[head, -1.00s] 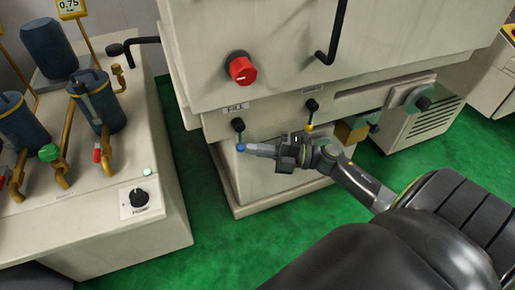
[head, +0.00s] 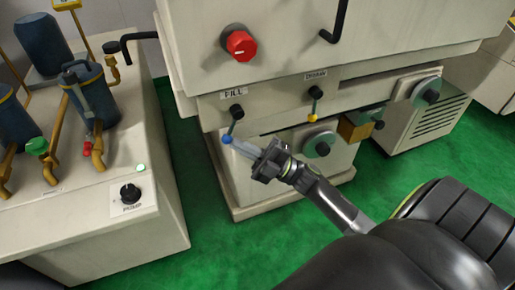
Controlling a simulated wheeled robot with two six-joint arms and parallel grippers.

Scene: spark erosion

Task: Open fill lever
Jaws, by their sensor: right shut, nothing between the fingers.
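The fill lever (head: 232,127) is a short dark lever with a blue ball at its lower end, under the FILL label (head: 233,93) on the machine's front. It hangs down from its pivot, tilted slightly left. My right gripper (head: 237,144) is shut and empty. Its fingertips are at the right side of the blue ball and look to be touching it, though a small gap cannot be ruled out. My left gripper is not in view.
The drain lever (head: 314,105) with a yellow ball hangs to the right. A red knob (head: 241,45) and a black handle (head: 336,20) are above. A pump bench (head: 95,225) stands at left. Green floor is clear below.

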